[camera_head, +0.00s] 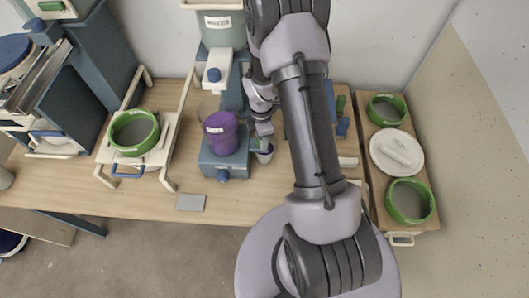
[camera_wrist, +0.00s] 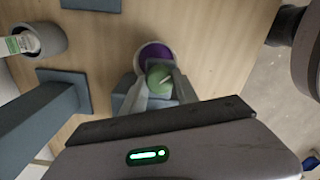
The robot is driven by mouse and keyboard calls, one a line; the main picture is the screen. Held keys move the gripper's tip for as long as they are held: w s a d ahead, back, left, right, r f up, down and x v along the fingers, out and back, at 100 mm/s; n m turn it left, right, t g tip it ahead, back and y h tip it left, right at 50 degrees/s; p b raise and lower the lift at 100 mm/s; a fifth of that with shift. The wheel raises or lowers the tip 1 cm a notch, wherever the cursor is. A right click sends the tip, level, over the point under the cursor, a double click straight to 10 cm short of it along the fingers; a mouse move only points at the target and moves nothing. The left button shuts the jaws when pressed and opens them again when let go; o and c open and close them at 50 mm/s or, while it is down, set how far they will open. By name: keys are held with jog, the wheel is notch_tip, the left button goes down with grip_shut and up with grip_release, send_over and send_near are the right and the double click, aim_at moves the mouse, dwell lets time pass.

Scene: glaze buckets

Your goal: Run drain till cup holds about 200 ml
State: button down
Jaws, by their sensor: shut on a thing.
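In the head view a vessel of purple glaze (camera_head: 221,137) with a white label stands on a blue-grey stand (camera_head: 225,166). My gripper (camera_head: 263,128) is just to its right, above a small pale cup (camera_head: 265,157) on the table. In the wrist view the cup (camera_wrist: 143,49) shows a pale rim and purple inside. The knob hides part of the purple. No level marks are readable, and I cannot tell whether glaze is flowing.
A container labelled water (camera_head: 218,24) stands behind the vessel. A green-rimmed sieve (camera_head: 134,132) rests on a frame at the left. Green rings (camera_head: 410,202) and a white lid (camera_head: 397,153) are at the right. A grey plate (camera_head: 191,203) lies near the table's front edge.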

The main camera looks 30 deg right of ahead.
jog(key=m, duration=0.1)
jog(key=m+b, duration=0.1)
jog(key=shift+f+m, duration=0.3)
jog(key=shift+m, duration=0.1)
jog(key=shift+m+b, duration=0.6)
jog(key=shift+m, duration=0.6)
jog(key=shift+r+m, duration=0.3)
jog(key=shift+m, duration=0.6)
jog(key=shift+f+m+b, duration=0.2)
jog(key=shift+m+b, duration=0.35)
jog(key=shift+m, duration=0.85)
jog(key=shift+s+r, duration=0.1)
jog(key=shift+r, duration=0.05)
